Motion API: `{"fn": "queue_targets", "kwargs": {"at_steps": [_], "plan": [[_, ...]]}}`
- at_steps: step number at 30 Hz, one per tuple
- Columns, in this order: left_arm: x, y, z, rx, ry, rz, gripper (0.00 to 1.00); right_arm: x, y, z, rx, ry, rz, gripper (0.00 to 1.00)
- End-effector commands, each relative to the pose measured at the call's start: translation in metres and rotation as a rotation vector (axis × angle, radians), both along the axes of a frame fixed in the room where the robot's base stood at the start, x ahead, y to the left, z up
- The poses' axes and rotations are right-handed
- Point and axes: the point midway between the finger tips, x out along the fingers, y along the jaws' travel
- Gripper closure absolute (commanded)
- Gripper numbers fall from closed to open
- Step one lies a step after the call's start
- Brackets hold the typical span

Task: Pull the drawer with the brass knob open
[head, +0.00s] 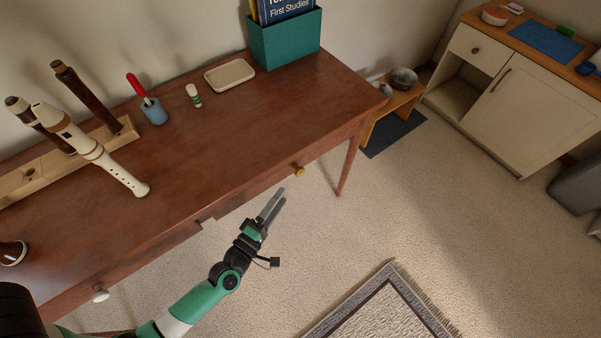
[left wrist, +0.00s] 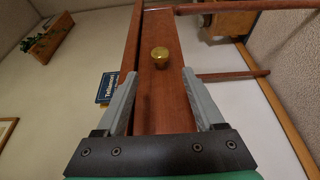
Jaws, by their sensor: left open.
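The brass knob (head: 299,171) sits on the front of a drawer at the right end of the brown wooden table (head: 210,125). The drawer front (head: 268,184) looks flush with the table's front. My left gripper (head: 273,198) is in front of the table, a little to the left of the knob and apart from it. It is open and empty. In the left wrist view the brass knob (left wrist: 160,57) stands ahead of the open fingers (left wrist: 160,88), roughly midway between them. My right gripper does not show.
A white knob (head: 100,293) is on the table front at the left. Recorders on a wooden rack (head: 60,165), a small blue cup (head: 154,112), a tray (head: 230,75) and a green book box (head: 287,40) stand on the table. Carpet before the drawer is clear, with a rug (head: 378,315) farther out.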

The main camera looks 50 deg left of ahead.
Motion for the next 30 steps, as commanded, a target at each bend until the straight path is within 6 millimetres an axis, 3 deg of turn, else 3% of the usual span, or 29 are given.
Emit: {"fn": "queue_targets", "kwargs": {"at_steps": [15,20,27,30], "plan": [[0.095,0.027,-0.001,-0.001,-0.001,0.0,0.3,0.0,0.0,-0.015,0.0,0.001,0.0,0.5],[0.107,0.031,0.0,0.0,-0.001,0.0,0.3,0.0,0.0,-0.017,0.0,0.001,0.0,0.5],[0.108,0.031,0.001,0.0,0.0,-0.001,0.3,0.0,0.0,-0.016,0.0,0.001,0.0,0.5],[0.108,0.031,0.001,0.0,0.0,-0.001,0.46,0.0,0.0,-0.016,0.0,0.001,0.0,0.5]]}}
